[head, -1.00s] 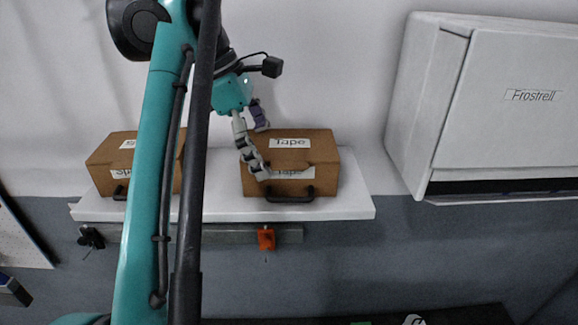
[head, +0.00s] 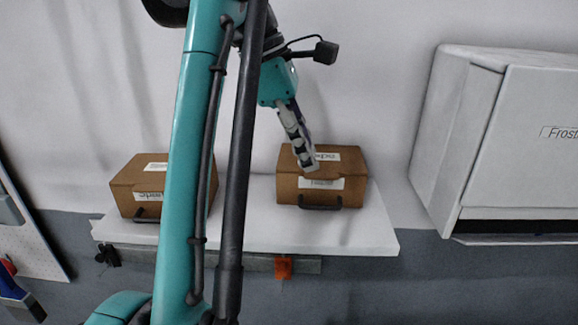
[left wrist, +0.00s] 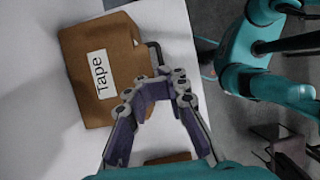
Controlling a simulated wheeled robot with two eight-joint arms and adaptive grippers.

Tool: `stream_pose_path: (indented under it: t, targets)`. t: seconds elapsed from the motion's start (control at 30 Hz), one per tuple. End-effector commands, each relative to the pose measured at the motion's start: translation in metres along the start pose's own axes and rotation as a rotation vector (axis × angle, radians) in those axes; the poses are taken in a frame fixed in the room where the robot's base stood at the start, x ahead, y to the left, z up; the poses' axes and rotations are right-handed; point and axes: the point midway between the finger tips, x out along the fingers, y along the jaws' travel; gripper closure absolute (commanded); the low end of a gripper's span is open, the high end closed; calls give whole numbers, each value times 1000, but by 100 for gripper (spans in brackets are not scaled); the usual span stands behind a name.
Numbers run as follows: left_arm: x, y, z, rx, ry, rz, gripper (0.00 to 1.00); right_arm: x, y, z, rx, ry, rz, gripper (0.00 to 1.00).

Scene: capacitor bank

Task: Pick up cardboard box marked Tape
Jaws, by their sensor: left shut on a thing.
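The cardboard box marked Tape (head: 350,170) sits on the white shelf (head: 350,232), with a white label on its top and front and a dark handle at its front. It also shows in the left wrist view (left wrist: 78,50). My left gripper (head: 310,166) reaches down to the box's top front edge. Its fingers are together, and in the left wrist view the tips (left wrist: 172,76) meet at the box beside its handle. It is shut on the box, but the exact contact is hard to see. My right gripper is not in view.
A second cardboard box (head: 128,192) stands on the shelf to the left, partly hidden behind my arm. A white cabinet (head: 510,140) hangs on the wall at right. An orange clip (head: 283,267) is below the shelf. Bare shelf lies right of the Tape box.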

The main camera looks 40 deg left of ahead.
Motion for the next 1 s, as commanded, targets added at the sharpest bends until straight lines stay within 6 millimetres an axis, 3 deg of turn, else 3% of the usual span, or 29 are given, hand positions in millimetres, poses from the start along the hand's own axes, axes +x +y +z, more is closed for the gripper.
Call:
stream_pose_path:
  t: [0.1, 0.3, 0.73, 0.8, 1.0]
  targets:
    - [-9, -20, 25, 6, 0, -2, 100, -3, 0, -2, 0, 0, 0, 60]
    - [-19, -40, 51, 4, 0, -1, 100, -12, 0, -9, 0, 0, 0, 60]
    - [-20, -48, 60, 1, -1, 1, 100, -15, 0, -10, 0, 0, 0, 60]
    - [-20, -48, 60, 1, -1, 1, 77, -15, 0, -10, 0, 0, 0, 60]
    - [-20, -48, 60, 0, -1, 1, 24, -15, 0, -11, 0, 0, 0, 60]
